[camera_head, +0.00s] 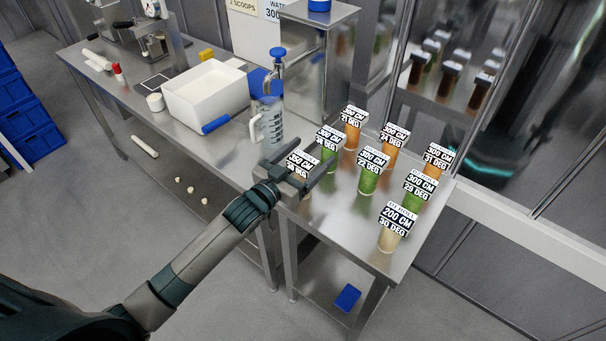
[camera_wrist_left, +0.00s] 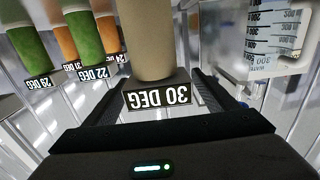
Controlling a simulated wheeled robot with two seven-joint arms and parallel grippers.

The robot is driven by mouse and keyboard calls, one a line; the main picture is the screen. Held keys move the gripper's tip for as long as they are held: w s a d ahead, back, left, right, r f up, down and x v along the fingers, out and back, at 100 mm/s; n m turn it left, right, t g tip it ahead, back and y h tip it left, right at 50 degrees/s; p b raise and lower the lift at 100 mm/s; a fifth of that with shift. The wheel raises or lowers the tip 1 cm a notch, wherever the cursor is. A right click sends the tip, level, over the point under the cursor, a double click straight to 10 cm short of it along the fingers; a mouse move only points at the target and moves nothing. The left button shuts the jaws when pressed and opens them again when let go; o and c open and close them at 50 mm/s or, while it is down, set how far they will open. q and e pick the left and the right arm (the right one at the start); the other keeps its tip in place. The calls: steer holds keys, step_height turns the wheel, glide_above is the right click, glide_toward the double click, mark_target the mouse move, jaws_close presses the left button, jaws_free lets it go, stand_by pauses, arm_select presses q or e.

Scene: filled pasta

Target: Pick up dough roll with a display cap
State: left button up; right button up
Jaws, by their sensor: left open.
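A beige dough roll (camera_wrist_left: 155,40) with a black-and-white display cap (camera_wrist_left: 158,96) reading "30 DEG" stands between the fingers of my left gripper in the left wrist view. In the head view this cap (camera_head: 301,160) shows above the gripper, and most of the roll is hidden. My left gripper (camera_head: 308,168) is open, with one finger on each side of the roll. A second beige roll (camera_head: 388,240), capped "200 CM 30 DEG", stands at the table's near right. My right gripper is not in view.
Several green and orange capped rolls stand close by, such as a green one (camera_head: 368,182) right of the gripper. A clear measuring jug (camera_head: 272,122) stands behind it. A white tub (camera_head: 190,112) sits on the left counter. The steel table's front (camera_head: 338,222) is clear.

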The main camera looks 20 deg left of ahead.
arm_select(q)
steer(key=shift+w+d, duration=0.25)
steer(key=shift+w, duration=0.45)
steer(key=shift+c, duration=0.3)
steer(key=c, duration=1.6)
steer(key=shift+r, duration=0.1)
